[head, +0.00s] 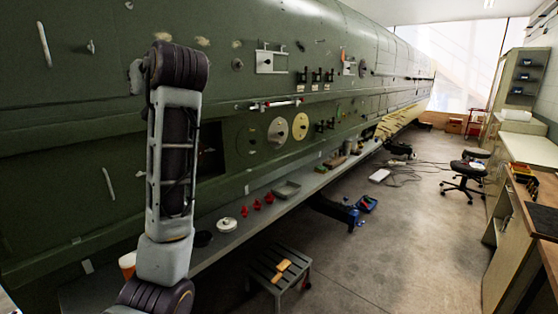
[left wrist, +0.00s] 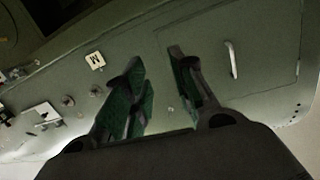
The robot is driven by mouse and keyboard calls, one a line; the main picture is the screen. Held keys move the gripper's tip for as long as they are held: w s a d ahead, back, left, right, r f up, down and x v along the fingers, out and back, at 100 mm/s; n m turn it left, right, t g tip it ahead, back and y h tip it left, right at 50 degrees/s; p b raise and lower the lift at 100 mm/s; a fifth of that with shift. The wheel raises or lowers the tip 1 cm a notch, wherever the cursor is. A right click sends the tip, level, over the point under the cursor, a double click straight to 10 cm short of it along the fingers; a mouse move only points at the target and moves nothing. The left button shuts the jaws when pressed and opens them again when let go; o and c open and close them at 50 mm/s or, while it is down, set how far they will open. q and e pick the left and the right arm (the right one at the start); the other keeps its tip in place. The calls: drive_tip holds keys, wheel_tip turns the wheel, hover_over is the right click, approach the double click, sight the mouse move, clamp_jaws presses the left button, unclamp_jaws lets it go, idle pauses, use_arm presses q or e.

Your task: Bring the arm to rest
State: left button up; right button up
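My left arm (head: 175,150) stands raised in front of the green fuselage (head: 90,140) in the head view, its upper end near the skin. In the left wrist view my left gripper (left wrist: 156,58) is open, with its two green-padded fingers apart and nothing between them. It faces the fuselage skin (left wrist: 215,95); I cannot tell the exact distance. In the head view the gripper is mostly hidden by the arm. My right gripper is not in view.
A narrow ledge (head: 232,240) along the fuselage holds red parts, a tray (head: 286,190) and a white round part (head: 227,224). A slatted stool (head: 279,274) stands below. Benches (head: 531,150) line the right. The floor (head: 400,240) between is mostly clear.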

use_arm(q)
wheel_tip(320, 180, down, 41)
drive_tip(key=s+d+m+g+h, duration=0.1)
drive_tip(key=d+m+g+h, duration=0.15)
drive_tip(key=m+h, duration=0.35)
drive_tip(key=s+d+f+m+g+h, duration=0.1)
drive_tip(key=s+f+h, duration=0.1)
drive_tip(key=s+f, duration=0.5)
drive_tip(key=s+d+f+m+g+h, duration=0.1)
drive_tip(key=s+d+f+g, duration=0.1)
drive_tip(key=s+f, duration=0.6)
drive_tip(key=s+d+f+m+g+h, duration=0.2)
drive_tip(key=s+d+f+g+h, duration=0.1)
drive_tip(key=s+f, duration=0.95)
drive_tip(key=s+f+g, duration=0.1)
drive_tip(key=s+f, duration=0.1)
drive_tip(key=f, duration=1.4)
drive_tip(key=s+f, duration=0.2)
drive_tip(key=f, duration=1.3)
drive_tip(key=s+a+f, duration=0.2)
drive_tip(key=s+f, duration=0.8)
drive_tip(key=s, duration=0.1)
drive_tip(key=s+a+f+g, duration=0.1)
drive_tip(key=s+a+f, duration=0.1)
drive_tip(key=s+f, duration=0.8)
drive_tip(key=shift+s, duration=0.75)
